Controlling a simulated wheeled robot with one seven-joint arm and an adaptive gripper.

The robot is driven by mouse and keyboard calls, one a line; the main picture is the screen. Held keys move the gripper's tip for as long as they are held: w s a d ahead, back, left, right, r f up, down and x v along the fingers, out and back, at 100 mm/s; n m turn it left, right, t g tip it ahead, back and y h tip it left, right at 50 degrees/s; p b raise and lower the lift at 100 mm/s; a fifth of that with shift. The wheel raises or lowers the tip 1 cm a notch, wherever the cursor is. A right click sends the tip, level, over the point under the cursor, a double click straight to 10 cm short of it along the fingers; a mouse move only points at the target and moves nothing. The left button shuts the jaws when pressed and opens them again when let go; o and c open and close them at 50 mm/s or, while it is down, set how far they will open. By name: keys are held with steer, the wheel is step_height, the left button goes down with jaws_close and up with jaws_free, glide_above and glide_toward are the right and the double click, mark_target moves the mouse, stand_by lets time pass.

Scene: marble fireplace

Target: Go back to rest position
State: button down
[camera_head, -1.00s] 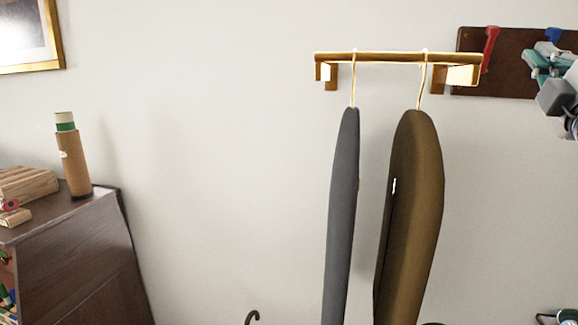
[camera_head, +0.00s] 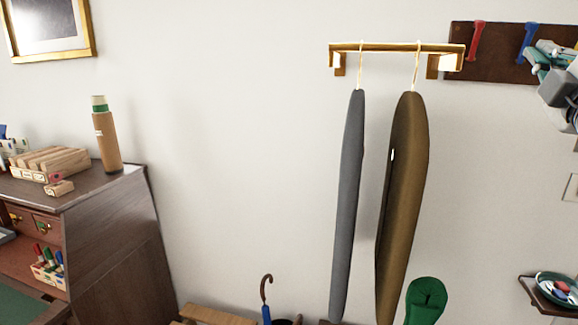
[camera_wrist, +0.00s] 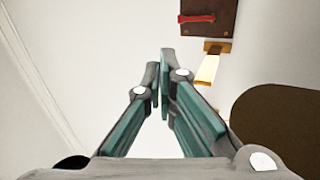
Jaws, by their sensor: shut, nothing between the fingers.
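My gripper shows in the wrist view (camera_wrist: 160,75), with teal fingers closed together and nothing between them. Pale wall lies beyond its tips. In the head view, part of my gripper (camera_head: 552,62) shows at the right edge, in front of the dark hook board (camera_head: 490,65). The board also shows at the top of the wrist view (camera_wrist: 208,28). The fingertips are not clear in the head view.
A gold rail (camera_head: 395,47) holds a grey garment (camera_head: 347,200) and a brown garment (camera_head: 405,190). A desk (camera_head: 110,230) with a bottle (camera_head: 106,140) stands left. A small shelf (camera_head: 535,293) is at lower right. Bare wall lies between desk and garments.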

steer(key=s+a+f+m+g+y, duration=0.15)
steer(key=a+f+m+g, duration=0.25)
steer(key=f, duration=0.4)
steer(key=s+a+f+m+g+y, duration=0.15)
steer(key=a+f+m+g, duration=0.3)
steer(key=f, duration=0.45)
steer(key=s+a+f+m+g+y, duration=0.1)
steer(key=s+a+f+m+g, duration=0.1)
steer(key=s+a+f+g, duration=0.2)
steer(key=s+a+f+m+g+y, duration=0.2)
steer(key=s+a+f+g, duration=0.3)
steer(key=s+f, duration=0.4)
steer(key=shift+s+a+m, duration=0.2)
steer(key=shift+s+m, duration=0.45)
steer(key=shift+s, duration=0.55)
